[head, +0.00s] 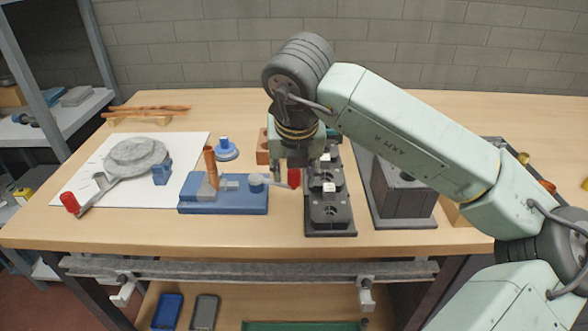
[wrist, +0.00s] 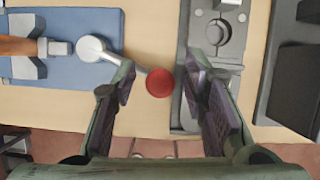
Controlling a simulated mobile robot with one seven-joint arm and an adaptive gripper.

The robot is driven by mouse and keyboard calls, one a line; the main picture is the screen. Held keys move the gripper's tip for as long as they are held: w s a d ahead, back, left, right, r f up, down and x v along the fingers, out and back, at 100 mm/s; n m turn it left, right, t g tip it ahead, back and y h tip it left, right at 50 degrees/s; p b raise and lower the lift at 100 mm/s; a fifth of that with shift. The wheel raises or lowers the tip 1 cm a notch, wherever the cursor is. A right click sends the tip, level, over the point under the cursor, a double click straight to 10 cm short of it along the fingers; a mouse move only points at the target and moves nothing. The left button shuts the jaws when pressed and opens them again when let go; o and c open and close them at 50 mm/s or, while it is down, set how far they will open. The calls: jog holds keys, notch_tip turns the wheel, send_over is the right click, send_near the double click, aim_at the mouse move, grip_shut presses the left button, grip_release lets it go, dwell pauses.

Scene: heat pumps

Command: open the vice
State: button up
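The vice (head: 225,193) has a blue base with grey jaws, and a copper pipe (head: 210,165) stands upright between the jaws. It also shows at the upper left of the wrist view (wrist: 75,68). Its grey lever (head: 268,181) points right and ends in a red knob (head: 294,178). My gripper (head: 292,168) points down over the knob end. In the wrist view my gripper (wrist: 160,78) is open, with the red knob (wrist: 160,83) between its fingers and a gap on both sides. Whether the fingertips reach down to knob height is unclear.
A dark fixture (head: 330,210) stands close to the right of the knob. A grey block on a plate (head: 403,195) is farther right. A blue round piece (head: 226,150) stands behind the vice. A white sheet (head: 110,190) with a grey round tool (head: 137,157) lies left.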

grip_shut()
dwell(0.7)
